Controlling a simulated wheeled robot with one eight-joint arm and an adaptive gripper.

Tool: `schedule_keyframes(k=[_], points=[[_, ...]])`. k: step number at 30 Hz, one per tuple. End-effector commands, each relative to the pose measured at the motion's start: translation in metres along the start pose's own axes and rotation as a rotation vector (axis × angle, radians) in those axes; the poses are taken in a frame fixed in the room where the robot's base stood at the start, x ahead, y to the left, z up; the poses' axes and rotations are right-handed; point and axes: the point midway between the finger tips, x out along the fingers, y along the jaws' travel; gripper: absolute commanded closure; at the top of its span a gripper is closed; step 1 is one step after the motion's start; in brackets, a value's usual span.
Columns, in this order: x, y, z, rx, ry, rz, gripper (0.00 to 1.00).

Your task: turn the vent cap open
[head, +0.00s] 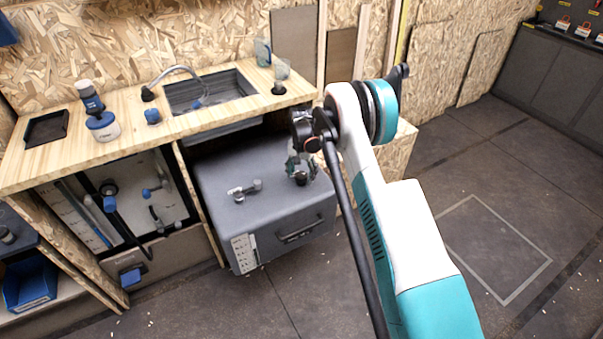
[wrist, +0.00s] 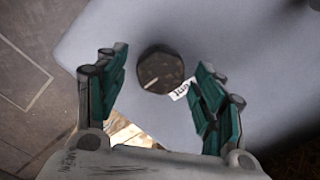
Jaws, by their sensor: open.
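The vent cap (wrist: 160,70) is a dark round knob with a light line on its top, on the grey tank. In the wrist view it lies between and just beyond the fingertips of my gripper (wrist: 160,85). A small white label (wrist: 180,90) with dark lettering is beside it. My gripper is open, with its teal-padded fingers apart on either side, and it holds nothing. I cannot tell whether the fingers touch the cap. In the head view my gripper (head: 301,164) is over the right part of the tank, and the cap (head: 301,178) shows just below it.
The grey tank (head: 235,195) has a valve fitting (head: 245,189) on top, left of the cap, and a handle (head: 299,231) on its front. A wooden counter (head: 140,136) with a sink (head: 208,92) stands behind and left. Open floor lies to the right.

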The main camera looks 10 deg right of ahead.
Motion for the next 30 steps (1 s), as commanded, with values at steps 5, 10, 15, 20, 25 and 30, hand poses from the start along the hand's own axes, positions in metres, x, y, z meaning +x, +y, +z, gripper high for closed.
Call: schedule_keyframes(k=[5,10,15,20,25,30], points=[[-0.007,0.000,0.000,0.000,0.000,0.000,0.38],[-0.034,0.000,0.000,0.000,0.000,0.000,0.38],[-0.070,0.000,0.000,0.000,0.000,0.000,0.38],[-0.098,0.000,0.000,0.000,0.000,0.000,0.38],[-0.115,0.000,0.000,0.000,0.000,0.000,0.38],[-0.120,0.000,0.000,0.000,0.000,0.000,0.38]])
